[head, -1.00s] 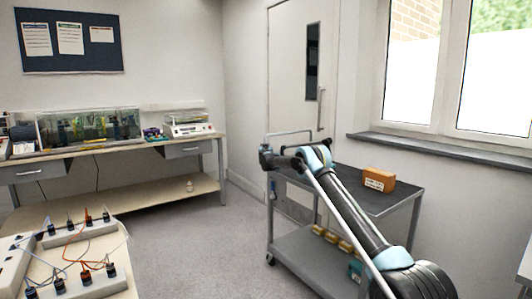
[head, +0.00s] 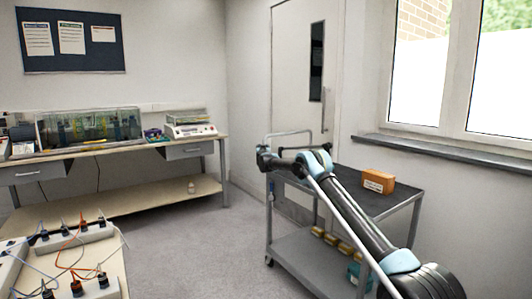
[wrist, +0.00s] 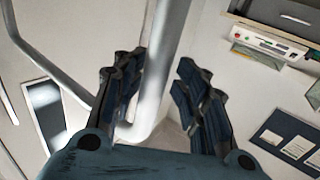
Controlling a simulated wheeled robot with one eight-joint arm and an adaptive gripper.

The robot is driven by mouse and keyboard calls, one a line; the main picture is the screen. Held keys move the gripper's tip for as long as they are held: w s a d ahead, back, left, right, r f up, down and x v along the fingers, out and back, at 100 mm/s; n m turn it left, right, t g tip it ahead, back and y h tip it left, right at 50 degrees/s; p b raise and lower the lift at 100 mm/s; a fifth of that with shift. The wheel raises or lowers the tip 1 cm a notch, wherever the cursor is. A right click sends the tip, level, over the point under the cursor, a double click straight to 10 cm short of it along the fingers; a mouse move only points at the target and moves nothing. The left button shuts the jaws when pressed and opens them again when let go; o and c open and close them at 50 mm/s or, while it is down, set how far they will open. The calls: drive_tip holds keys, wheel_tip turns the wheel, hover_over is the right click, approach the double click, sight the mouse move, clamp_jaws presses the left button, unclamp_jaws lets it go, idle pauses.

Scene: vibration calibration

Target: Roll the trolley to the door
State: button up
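The grey trolley (head: 310,249) stands on the floor in front of the white door (head: 296,70). Its metal push handle (head: 288,134) rises at its far left end, on the door side. My arm reaches across the trolley's top to that handle. My gripper (head: 268,157) is at the handle; in the wrist view my gripper (wrist: 158,100) has the handle bar (wrist: 165,55) between its two dark fingers. Exact finger contact is hard to see. An orange-brown box (head: 378,181) sits on the trolley's top shelf. The door has a narrow dark window and a vertical pull handle.
A workbench (head: 110,152) with instruments lines the back left wall. A nearer table (head: 105,275) with wired parts is at the lower left. The window sill (head: 440,148) runs along the right wall. Grey floor (head: 190,245) is clear between the tables and the trolley.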

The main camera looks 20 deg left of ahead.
idle(0.3)
drive_tip(key=v, duration=1.2)
idle(0.4)
